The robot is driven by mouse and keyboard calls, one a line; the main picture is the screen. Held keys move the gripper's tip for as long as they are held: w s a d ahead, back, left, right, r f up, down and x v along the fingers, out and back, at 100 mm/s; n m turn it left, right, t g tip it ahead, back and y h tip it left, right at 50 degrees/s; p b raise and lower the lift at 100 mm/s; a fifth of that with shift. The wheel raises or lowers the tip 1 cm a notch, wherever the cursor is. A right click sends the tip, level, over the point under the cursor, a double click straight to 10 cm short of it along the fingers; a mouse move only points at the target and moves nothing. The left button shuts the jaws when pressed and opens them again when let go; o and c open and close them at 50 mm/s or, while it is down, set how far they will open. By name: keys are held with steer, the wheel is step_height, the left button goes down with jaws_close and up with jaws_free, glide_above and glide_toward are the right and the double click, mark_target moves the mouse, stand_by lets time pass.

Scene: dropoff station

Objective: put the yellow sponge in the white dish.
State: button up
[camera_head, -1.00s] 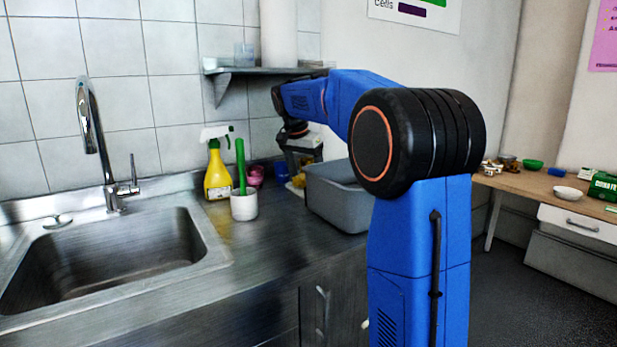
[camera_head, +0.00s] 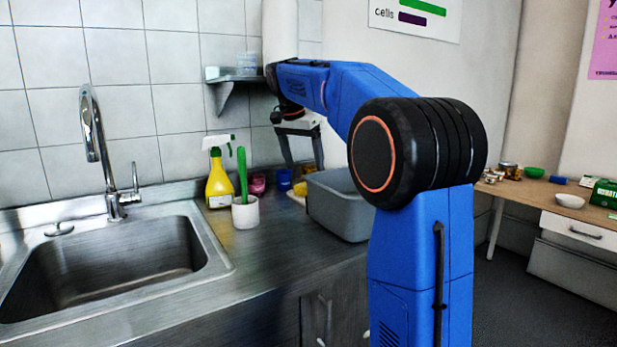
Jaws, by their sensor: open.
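A small yellow thing, which looks like the sponge (camera_head: 300,188), lies low on the steel counter between the blue cup and the grey bin. A paler patch shows at its lower edge; I cannot tell whether this is a dish under it. My gripper (camera_head: 304,165) points down above the yellow thing, with its two fingers apart and nothing seen between them. A white bowl (camera_head: 570,201), possibly the white dish, stands on the wooden table at the far right, well away from my gripper.
A grey bin (camera_head: 338,208) stands right of the yellow thing. A blue cup (camera_head: 284,180), pink cup (camera_head: 258,184), yellow spray bottle (camera_head: 218,180) and white pot with a green-handled brush (camera_head: 245,213) stand to its left.

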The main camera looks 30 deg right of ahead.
steer(key=v, duration=0.4)
stand_by(0.6)
